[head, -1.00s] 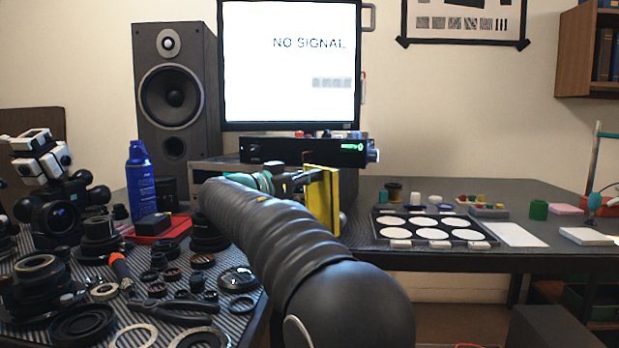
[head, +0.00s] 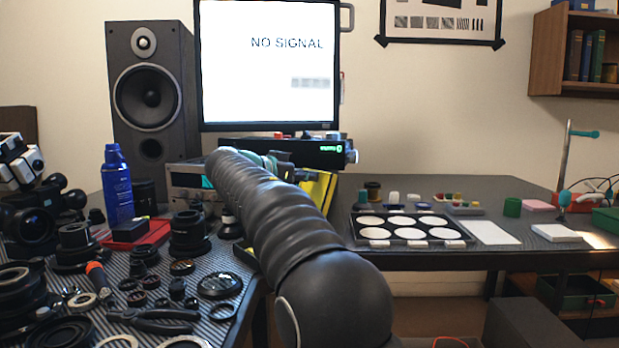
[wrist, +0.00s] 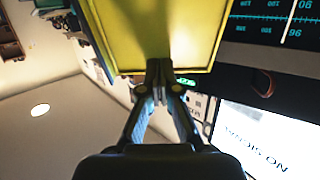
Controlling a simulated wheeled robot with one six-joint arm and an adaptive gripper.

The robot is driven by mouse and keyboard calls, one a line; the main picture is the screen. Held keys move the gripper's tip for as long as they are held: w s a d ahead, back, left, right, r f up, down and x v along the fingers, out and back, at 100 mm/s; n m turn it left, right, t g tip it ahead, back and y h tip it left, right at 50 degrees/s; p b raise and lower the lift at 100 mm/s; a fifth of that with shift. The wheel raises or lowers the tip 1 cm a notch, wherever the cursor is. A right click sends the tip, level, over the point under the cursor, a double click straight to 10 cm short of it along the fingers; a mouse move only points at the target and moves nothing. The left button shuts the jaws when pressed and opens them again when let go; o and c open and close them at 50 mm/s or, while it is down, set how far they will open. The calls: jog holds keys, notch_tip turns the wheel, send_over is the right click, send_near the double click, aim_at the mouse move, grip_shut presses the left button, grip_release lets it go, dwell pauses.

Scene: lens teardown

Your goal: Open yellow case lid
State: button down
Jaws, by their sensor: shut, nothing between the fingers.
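The yellow case shows in the head view (head: 318,190) behind my arm, as a slanted yellow panel right of the arm. Most of it is hidden there. In the wrist view a broad yellow panel of the case (wrist: 150,30) with a dark rim fills the top middle. I cannot tell for certain whether this is the lid or the body. My gripper (wrist: 158,66) is shut and empty, its fingertips at the panel's lower edge in the picture. I cannot tell whether they touch it. In the head view my arm hides most of the gripper.
A monitor (head: 268,70) and a black device (head: 300,153) stand behind the case. A speaker (head: 150,100) and blue spray can (head: 116,185) stand left. Lens parts crowd the left table. A tray of white discs (head: 408,227) lies right, with a floor gap in front.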

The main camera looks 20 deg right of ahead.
jog(key=shift+r, duration=0.1)
jog(key=r+v, duration=0.2)
jog(key=v, duration=1.2)
jog(key=s+d+f+n+g+y+p, duration=0.1)
jog(key=s+d+f+n+y, duration=0.3)
jog(key=s, duration=0.3)
jog(key=s+d+f+n+y+p, duration=0.2)
jog(key=s+d+f+n, duration=0.25)
jog(key=s+d, duration=0.2)
jog(key=s+a+f+n+y+p, duration=0.1)
jog(key=s+a+f+n+y, duration=0.2)
jog(key=s+f, duration=1.7)
jog(key=s+n+y, duration=0.1)
jog(key=s+y, duration=0.2)
jog(key=y, duration=0.1)
jog(key=shift+s+a+y+p, duration=0.3)
jog(key=shift+s+y+p, duration=0.05)
jog(key=shift+y+p, duration=0.05)
